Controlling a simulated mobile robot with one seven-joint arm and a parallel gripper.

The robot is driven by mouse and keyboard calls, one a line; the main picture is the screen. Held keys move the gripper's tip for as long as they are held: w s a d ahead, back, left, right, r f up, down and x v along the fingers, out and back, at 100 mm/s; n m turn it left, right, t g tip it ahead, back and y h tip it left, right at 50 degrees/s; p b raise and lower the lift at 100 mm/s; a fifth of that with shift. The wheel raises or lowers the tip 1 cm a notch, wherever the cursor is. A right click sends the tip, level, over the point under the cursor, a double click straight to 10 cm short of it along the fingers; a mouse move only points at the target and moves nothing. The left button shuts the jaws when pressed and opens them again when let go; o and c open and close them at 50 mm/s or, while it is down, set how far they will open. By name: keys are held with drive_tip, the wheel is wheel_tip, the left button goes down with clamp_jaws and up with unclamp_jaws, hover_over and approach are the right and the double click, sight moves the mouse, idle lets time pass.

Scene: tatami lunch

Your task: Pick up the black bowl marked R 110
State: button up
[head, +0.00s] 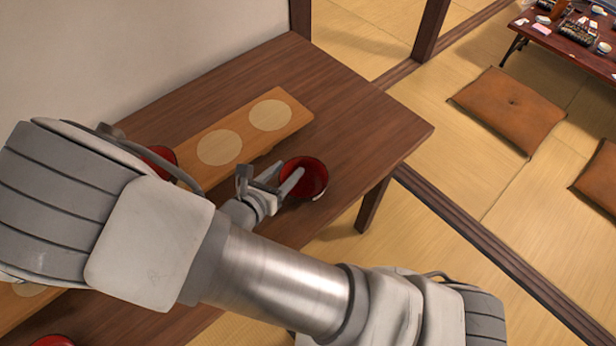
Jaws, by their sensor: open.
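A round bowl (316,180) with a glossy red inside and a dark rim stands on the brown wooden table (375,135). No R 110 mark shows on it in the head view, and its outer wall is mostly hidden. My gripper (281,178) is open at the bowl's left side. One finger reaches over the bowl's inside and the other is to the left, outside it. I cannot tell whether the fingers touch the bowl. Another red bowl (163,157) is partly hidden behind my arm, and a third (53,341) is cut off at the bottom edge.
A light wooden board (245,132) with pale round spots lies behind the gripper. The table's right corner is bare. A wall stands behind the table. Tatami floor, brown cushions (511,110) and a low laid table (570,42) lie to the right.

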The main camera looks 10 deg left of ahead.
drive_tip(key=shift+w+d+f, duration=0.1)
drive_tip(key=shift+w+f, duration=0.05)
drive_tip(key=shift+w, duration=0.15)
drive_tip(key=shift+s, duration=0.1)
clamp_jaws()
